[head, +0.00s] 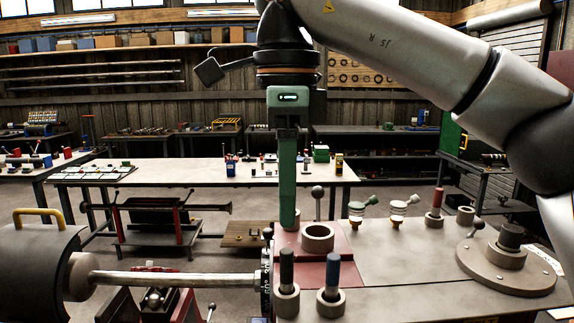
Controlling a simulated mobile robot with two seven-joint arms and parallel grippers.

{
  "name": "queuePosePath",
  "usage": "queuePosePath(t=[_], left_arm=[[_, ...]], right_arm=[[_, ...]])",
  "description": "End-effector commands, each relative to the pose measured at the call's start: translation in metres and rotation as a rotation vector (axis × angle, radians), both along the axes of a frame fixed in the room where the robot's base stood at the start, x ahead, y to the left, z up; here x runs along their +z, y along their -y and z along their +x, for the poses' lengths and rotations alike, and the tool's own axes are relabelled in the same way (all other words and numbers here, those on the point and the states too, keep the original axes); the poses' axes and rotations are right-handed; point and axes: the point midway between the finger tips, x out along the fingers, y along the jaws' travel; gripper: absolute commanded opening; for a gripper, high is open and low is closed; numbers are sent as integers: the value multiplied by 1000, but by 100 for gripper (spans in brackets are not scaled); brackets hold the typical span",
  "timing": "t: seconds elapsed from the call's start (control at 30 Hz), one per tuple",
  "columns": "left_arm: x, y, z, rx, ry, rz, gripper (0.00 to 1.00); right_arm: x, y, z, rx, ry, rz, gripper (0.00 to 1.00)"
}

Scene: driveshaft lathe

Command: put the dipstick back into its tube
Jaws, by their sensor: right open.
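My right gripper (289,222) points straight down over the dark red block (342,268), its green fingers seen edge-on, open, with no object seen between them. A thin rod with a grey ball top (317,191) stands just right of the fingers. My left gripper is not in view.
A dark-handled piece (286,265) and a blue-handled piece (332,272) stand in front collars. A round flange (506,272) is at right. A horizontal shaft (175,282) is at left. The plate's middle (400,250) is clear.

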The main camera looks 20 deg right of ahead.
Motion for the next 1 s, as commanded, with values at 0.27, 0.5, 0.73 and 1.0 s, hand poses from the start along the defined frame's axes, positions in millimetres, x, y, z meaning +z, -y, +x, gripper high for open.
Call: queuePosePath(t=[0.27, 0.5, 0.73, 1.0], left_arm=[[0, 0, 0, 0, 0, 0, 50], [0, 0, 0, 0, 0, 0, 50], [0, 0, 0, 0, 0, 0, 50], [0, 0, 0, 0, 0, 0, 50]], right_arm=[[25, 0, 0, 0, -2, -4, 51], [33, 0, 0, 0, 1, 1, 51], [33, 0, 0, 1, 0, 1, 51], [33, 0, 0, 1, 0, 1, 51]])
